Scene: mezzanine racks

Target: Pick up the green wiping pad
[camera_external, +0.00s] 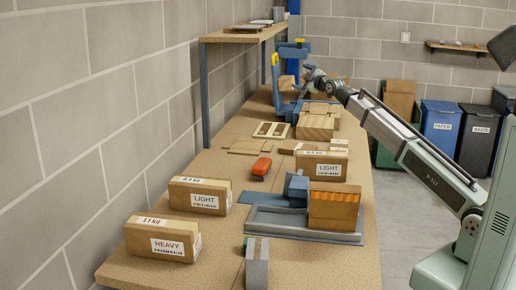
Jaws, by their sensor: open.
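I cannot clearly make out a green wiping pad. A small dark greenish patch (250,243) shows at the top of a grey block (257,270) at the front of the bench, too small to identify. My gripper (308,74) is at the far end of the bench, in front of a blue frame with yellow parts (276,72). It is small in the view and its jaws are open. I see nothing held in it. Whatever lies behind the wooden blocks and the blue frame is partly hidden.
Cartons labelled HEAVY (162,239) and LIGHT (200,195) stand along the left wall. Another LIGHT carton (321,168) stands behind a grey tray (262,222). A red-orange object (261,166) lies mid-bench. A shelf (240,35) overhangs the back left.

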